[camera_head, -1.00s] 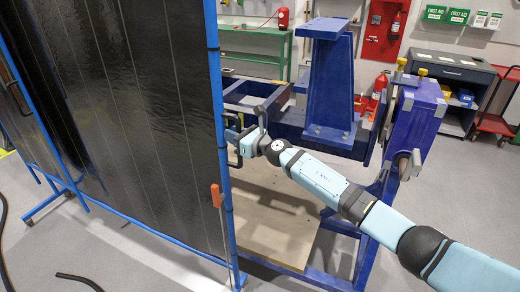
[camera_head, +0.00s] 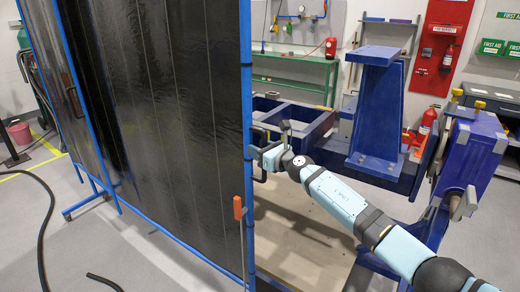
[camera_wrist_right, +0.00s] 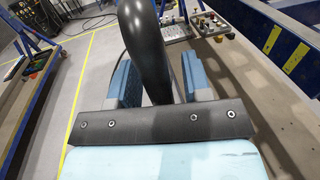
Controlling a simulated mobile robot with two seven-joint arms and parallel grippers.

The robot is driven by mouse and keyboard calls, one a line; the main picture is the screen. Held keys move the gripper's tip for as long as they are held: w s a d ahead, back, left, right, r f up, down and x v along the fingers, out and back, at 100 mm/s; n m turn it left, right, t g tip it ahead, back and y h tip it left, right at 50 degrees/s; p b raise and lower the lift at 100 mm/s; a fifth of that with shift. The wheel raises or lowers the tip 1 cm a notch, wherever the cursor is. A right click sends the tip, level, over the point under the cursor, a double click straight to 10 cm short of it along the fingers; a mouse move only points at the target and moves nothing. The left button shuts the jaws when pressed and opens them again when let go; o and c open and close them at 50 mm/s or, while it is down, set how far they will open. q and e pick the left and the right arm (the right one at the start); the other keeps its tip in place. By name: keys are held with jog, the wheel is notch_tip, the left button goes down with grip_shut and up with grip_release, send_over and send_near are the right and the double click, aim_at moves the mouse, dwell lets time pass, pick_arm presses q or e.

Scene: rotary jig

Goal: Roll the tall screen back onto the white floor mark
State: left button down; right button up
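The tall screen (camera_head: 170,110) has dark, glossy strip panels in a blue frame and stands upright on the left of the head view. A rod with an orange grip (camera_head: 238,207) runs along its near right edge. My right gripper (camera_head: 268,153) is at that edge, at the dark handle (camera_head: 256,172). In the right wrist view the dark curved handle (camera_wrist_right: 148,40) passes between my two blue-grey fingers, which appear closed around it. Finger contact is partly hidden. My left gripper is not in view. I cannot see a white floor mark.
The blue rotary jig (camera_head: 375,120) stands right behind my right arm, close to the screen's edge. Black hoses (camera_head: 42,225) lie on the grey floor at lower left. A green bench (camera_head: 295,70) is at the back. A yellow floor line (camera_head: 35,148) runs at far left.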

jog(key=shift+d, duration=0.2)
jog(key=p+v, duration=0.3)
jog(key=v, duration=1)
jog(key=shift+s+d+p, duration=0.2)
jog(key=shift+s+p, duration=0.1)
jog(key=shift+p, duration=0.05)
jog(key=s+d+f+m+t+h+p, duration=0.1)
jog(key=s+f+m+h+p, duration=0.1)
jog(key=s+f+m, duration=0.65)
jog(key=s+f+m+t+h+p, duration=0.2)
jog(key=s+f+m+h+p, duration=0.15)
jog(key=s+m, duration=0.9)
jog(key=s+d+f+m+g+h+p, duration=0.1)
jog(key=s+d+f+m, duration=0.2)
jog(key=s+m, duration=0.4)
jog(key=s+d+f+m+g+h+p, duration=0.1)
jog(key=s+d+f+m+h, duration=0.1)
jog(key=s+d+m, duration=0.3)
jog(key=s+d+f+m+g+h+p, duration=0.1)
jog(key=s+d+f+m, duration=0.3)
jog(key=s+m, duration=0.5)
jog(key=shift+s+f+g, duration=0.25)
jog(key=shift+g, duration=0.35)
